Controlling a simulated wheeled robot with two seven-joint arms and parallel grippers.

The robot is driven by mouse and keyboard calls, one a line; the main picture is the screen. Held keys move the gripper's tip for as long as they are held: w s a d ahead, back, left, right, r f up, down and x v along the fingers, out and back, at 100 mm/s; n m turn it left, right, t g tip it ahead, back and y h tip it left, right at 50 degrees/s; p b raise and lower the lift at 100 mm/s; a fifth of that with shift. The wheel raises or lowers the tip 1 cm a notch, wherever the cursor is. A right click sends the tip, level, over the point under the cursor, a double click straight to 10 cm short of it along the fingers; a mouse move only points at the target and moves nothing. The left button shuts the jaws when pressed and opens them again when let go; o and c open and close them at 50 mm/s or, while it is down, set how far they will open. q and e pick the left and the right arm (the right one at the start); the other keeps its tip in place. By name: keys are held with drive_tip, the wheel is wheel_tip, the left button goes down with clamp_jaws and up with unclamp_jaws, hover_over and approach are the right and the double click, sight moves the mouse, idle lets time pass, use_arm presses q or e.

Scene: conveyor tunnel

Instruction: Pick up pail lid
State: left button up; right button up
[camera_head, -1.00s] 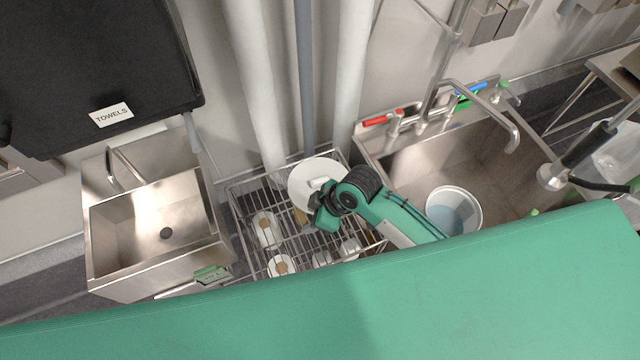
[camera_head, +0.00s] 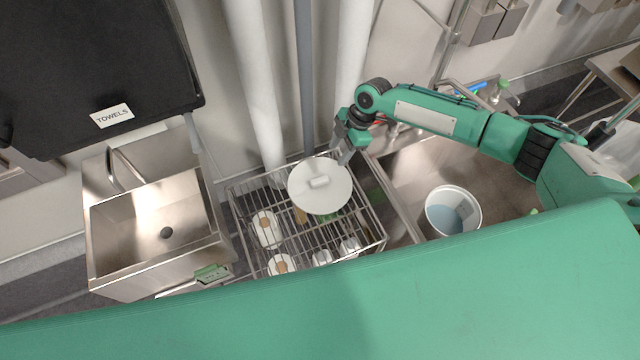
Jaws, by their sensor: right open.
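The pail lid (camera_head: 318,196) is a round white disc with a small raised handle on top. It lies on the upper shelf of the wire rack (camera_head: 376,238), toward the back. My right gripper (camera_head: 345,154) is open and empty at the lid's upper right edge, with its fingers pointing down. I cannot tell if a finger touches the rim. A white pail (camera_head: 431,217) with bluish content stands in the large sink at the right. My left gripper is not in view.
Several white brushes or scrubbers (camera_head: 266,230) lie on the rack in front of the lid. A small steel sink (camera_head: 150,216) is at the left. Pipes (camera_head: 258,100) rise behind the rack. The large sink (camera_head: 405,165) with its faucet is at the right, under my right arm.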

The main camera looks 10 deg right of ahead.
sight(321, 179)
drive_tip(key=b+x, duration=0.7)
drive_tip(key=x, duration=0.5)
drive_tip(key=shift+f+b, duration=0.4)
drive_tip(key=shift+f, duration=0.05)
drive_tip(key=shift+a+f, duration=0.2)
drive_tip(key=shift+f, duration=0.25)
drive_tip(key=shift+r, duration=0.1)
clamp_jaws()
